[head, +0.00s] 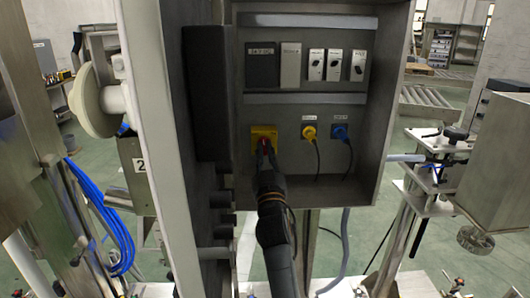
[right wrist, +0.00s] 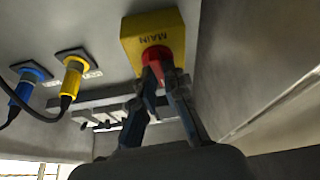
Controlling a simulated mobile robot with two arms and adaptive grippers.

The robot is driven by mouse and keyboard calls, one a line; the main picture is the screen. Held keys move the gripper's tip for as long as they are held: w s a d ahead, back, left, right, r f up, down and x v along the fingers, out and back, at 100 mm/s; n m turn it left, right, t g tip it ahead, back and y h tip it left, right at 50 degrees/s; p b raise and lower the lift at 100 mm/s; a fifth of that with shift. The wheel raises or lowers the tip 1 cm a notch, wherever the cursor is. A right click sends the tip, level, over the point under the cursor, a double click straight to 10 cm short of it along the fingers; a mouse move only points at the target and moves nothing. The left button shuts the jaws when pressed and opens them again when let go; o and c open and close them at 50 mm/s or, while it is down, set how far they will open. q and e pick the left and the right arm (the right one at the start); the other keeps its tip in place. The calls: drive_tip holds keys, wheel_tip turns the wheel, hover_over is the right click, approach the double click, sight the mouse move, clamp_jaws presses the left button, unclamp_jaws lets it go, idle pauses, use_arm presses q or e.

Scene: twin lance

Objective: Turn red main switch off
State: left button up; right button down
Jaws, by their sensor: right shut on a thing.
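The red main switch is a red knob on a yellow square plate (head: 264,132), low on the left of the grey panel in the open cabinet. In the right wrist view the yellow plate (right wrist: 146,32) bears the word MAIN, and the red knob (right wrist: 155,56) sits below the lettering. My right gripper (head: 264,149) reaches up to the knob, its two fingers (right wrist: 161,80) shut on it from both sides. The fingers hide part of the knob, and its exact turn is hard to tell. My left gripper is not in view.
Right of the switch are a yellow plug (head: 309,132) and a blue plug (head: 340,132) with hanging dark cables. A row of breakers (head: 316,64) sits above. The cabinet's side walls (head: 394,100) and open door (head: 160,140) flank the panel.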

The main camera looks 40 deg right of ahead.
drive_tip(key=shift+r+n+p, duration=0.1)
drive_tip(key=shift+n+p, duration=0.4)
drive_tip(key=shift+d+r+n+t+y+p, duration=0.1)
drive_tip(key=shift+n+t+y+p, duration=0.3)
drive_tip(key=shift+n+y+p, duration=0.45)
drive_tip(key=n+y+p, duration=0.1)
drive_tip(key=n+p, duration=0.1)
drive_tip(key=n, duration=0.1)
drive_tip(key=n+y+p, duration=0.1)
drive_tip(key=n+p, duration=0.1)
drive_tip(key=n, duration=0.1)
drive_tip(key=shift+s+d+r+t+p, duration=0.1)
drive_tip(key=shift+t+p, duration=0.2)
drive_tip(key=shift+t, duration=0.1)
use_arm(q)
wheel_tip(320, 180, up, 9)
drive_tip(key=p, duration=0.1)
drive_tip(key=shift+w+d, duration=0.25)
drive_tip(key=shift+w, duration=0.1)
use_arm(e)
drive_tip(key=shift+n+y, duration=0.55)
drive_tip(key=shift+n, duration=0.4)
